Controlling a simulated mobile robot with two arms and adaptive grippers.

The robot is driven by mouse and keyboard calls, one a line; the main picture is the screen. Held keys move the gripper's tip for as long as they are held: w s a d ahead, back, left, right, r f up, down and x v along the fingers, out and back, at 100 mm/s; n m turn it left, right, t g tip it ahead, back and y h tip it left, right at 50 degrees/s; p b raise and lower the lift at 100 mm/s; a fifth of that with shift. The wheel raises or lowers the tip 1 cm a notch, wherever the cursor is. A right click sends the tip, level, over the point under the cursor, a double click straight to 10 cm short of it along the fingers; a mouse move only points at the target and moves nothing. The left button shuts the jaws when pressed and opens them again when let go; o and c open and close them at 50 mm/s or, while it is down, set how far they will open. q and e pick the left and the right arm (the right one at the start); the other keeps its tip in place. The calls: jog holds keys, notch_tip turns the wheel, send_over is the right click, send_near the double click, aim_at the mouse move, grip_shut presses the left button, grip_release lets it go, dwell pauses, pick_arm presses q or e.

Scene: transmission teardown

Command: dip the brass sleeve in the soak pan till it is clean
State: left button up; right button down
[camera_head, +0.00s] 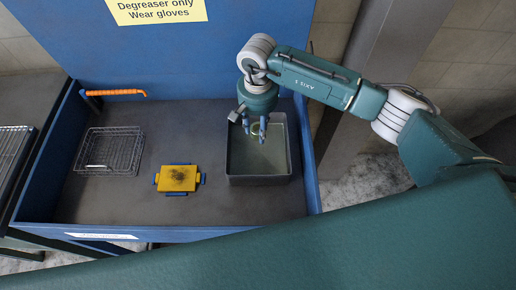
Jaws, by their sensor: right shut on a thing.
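The soak pan (259,181) is a dark grey rectangular tray at the right side of the blue wash station. It holds murky greenish liquid. My right gripper (255,130) points down over the far part of the pan, shut on the brass sleeve (256,128). The sleeve shows only as a small pale brassy ring between the blue fingertips, which partly hide it. I cannot tell whether it touches the liquid or how clean it is. My left gripper is not in view.
A wire basket (109,151) stands at the left of the station floor. Blue walls (55,146) edge the station.

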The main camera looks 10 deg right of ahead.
aim_at(258, 128)
dwell(0.4)
jog(key=shift+r+p, duration=0.55)
jog(key=shift+r, duration=1.5)
